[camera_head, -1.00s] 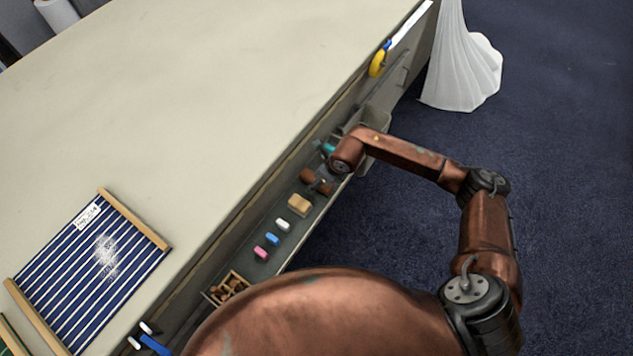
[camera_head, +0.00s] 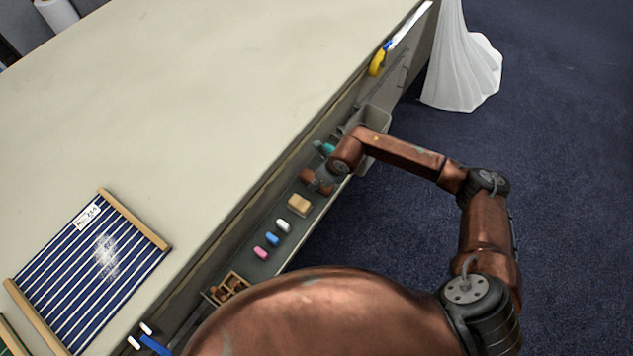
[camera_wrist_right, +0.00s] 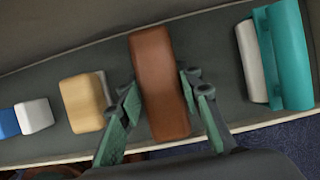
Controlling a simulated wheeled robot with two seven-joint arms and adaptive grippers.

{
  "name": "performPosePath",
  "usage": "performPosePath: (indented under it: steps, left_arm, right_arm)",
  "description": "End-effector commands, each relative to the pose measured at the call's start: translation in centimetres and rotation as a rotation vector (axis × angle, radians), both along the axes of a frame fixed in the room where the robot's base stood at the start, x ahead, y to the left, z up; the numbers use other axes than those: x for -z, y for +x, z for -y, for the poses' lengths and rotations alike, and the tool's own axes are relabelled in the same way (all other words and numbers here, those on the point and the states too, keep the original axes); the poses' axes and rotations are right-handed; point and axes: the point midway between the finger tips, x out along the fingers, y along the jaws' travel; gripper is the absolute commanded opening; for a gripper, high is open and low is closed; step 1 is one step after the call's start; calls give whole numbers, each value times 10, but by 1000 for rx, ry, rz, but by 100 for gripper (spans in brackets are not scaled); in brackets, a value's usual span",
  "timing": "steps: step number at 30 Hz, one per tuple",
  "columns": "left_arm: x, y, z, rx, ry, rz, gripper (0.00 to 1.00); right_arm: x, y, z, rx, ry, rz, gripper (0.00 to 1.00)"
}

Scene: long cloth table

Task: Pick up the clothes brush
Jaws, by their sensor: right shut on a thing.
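The clothes brush is most likely the brown block (camera_wrist_right: 160,85) in the right wrist view; no bristles show. It lies on a grey shelf (camera_wrist_right: 40,150) along the table's side. My right gripper (camera_wrist_right: 162,100) has a finger on each side of the brown block and is shut on it. In the head view the brown block (camera_head: 311,178) shows beside the gripper, partly hidden by my right wrist. I cannot see that it is lifted off the shelf. My left gripper is not in view.
On the shelf, a tan block (camera_head: 299,204), white (camera_head: 283,226), blue (camera_head: 272,239) and pink (camera_head: 260,252) pieces lie to one side. A teal item (camera_wrist_right: 287,55) lies on the other side. The table top (camera_head: 220,90) is mostly clear; a striped blue board (camera_head: 90,265) lies at left.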

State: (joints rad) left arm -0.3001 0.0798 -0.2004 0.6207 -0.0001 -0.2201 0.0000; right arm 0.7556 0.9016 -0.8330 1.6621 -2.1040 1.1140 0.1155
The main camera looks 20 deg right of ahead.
Motion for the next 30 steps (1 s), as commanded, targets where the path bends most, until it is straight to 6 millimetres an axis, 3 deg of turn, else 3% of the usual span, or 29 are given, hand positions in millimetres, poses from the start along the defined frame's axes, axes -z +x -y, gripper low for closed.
performPosePath:
  steps: [13,20,28,30]
  left_arm:
    - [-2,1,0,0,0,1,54]
    - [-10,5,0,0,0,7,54]
    - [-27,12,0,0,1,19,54]
    - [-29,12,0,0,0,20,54]
  right_arm:
    - [-7,1,0,0,1,2,5]
    - [-42,2,0,-1,0,6,5]
    - [-103,-49,-16,-5,0,6,5]
    - [-108,-68,-22,-6,1,2,5]
